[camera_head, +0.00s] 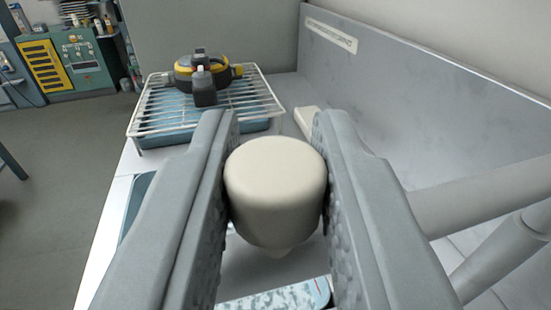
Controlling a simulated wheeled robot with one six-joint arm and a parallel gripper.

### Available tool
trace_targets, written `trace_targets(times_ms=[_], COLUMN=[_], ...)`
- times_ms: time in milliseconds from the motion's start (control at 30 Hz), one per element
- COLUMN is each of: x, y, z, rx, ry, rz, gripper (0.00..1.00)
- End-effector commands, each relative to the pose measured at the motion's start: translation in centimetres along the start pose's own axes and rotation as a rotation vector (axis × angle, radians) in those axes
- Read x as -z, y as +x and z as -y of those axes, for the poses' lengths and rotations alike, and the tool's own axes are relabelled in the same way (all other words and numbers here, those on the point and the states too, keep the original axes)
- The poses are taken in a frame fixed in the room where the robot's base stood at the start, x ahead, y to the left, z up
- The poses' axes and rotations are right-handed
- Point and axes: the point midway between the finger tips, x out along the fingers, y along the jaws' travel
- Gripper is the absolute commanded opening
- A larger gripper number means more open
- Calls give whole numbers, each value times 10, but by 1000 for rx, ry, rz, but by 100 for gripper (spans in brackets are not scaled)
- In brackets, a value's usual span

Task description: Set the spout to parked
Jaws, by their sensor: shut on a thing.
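My gripper (276,128) is in the middle of the view, its two grey fingers pointing away from the camera. It is shut on a cream rounded knob (275,190), which touches the textured inner pad of each finger. The knob narrows at its lower end, and what it joins below is hidden. Thick grey pipes (480,197) run in from the right edge toward the right finger. I cannot tell whether the knob or the pipes belong to the spout, and no parked mark shows.
A white wire rack (150,122) over a blue tray stands beyond my gripper, with a black and yellow device (205,80) on it. A small cream block (304,118) lies behind the right fingertip. A grey wall panel (400,85) with a label (331,37) bounds the right. Open floor (60,170) is left.

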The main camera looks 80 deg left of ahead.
Motion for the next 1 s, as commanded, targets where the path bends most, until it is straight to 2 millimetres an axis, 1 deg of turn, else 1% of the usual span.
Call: trace_targets(times_ms=[367, 400, 467, 500, 733, 833, 933, 1000], x=[1, 1, 1, 1, 0, 0, 0, 0], y=[-1, 0, 0, 0, 0, -4, -12, -23], z=[0, 0, 0, 0, 0, 0, 0, -1], rx=[1, 1, 1, 1, 2, 2, 2, 0], ry=[-1, -1, -1, -1, 0, 0, 0, 0], rz=[-1, -1, -1, -1, -1, -1, -1, -1], gripper=[0, 28, 40, 43, 43, 43, 43, 43])
